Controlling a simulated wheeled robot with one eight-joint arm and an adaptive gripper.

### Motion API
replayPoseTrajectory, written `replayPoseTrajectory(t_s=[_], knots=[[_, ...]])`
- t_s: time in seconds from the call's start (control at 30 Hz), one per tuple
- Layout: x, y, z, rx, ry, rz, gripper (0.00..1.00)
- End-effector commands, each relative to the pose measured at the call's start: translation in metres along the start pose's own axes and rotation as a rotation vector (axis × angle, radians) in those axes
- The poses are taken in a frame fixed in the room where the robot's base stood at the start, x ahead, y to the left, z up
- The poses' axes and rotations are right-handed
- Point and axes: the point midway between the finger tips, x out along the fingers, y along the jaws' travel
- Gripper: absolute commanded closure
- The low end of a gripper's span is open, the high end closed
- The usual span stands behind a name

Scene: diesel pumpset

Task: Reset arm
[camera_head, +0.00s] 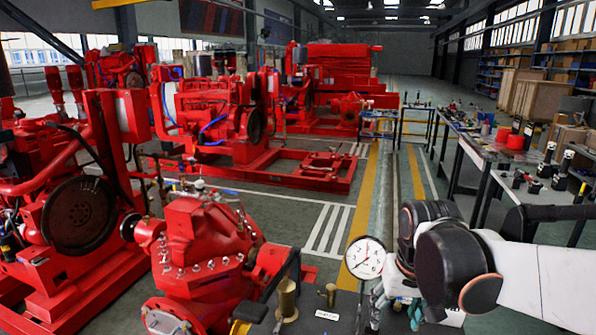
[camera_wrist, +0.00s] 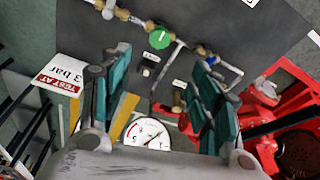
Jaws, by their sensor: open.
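My arm (camera_head: 510,270), white with black joints, reaches in from the right in the head view. My gripper (camera_wrist: 163,85) shows in the wrist view with its two teal fingers spread wide apart. Nothing is held between them. In the head view, my gripper is low, beside the gauge, and partly hidden by my arm. The round white pressure gauge (camera_head: 365,257) stands at the left of my wrist. Its dial (camera_wrist: 148,134) also shows between the finger bases in the wrist view. I cannot tell whether the gripper touches it.
A dark board (camera_wrist: 235,30) carries brass fittings, a green handle (camera_wrist: 159,38) and a "TEST AT 3 bar" sign (camera_wrist: 62,73). A red pump (camera_head: 205,255) stands close at the left. Worktables (camera_head: 480,148) line the right. The marked aisle beyond is clear.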

Motion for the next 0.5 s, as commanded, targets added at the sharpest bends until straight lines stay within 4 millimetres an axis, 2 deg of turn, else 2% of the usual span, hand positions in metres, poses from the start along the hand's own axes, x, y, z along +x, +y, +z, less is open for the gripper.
replayPoseTrajectory(t_s=[0.03, 0.2, 0.5], knots=[[-0.008, 0.001, 0.010, -0.007, 0.030, -0.003, 0.43], [-0.029, 0.003, 0.035, -0.029, 0.136, -0.011, 0.43], [-0.048, 0.006, 0.078, -0.068, 0.318, -0.019, 0.43]])
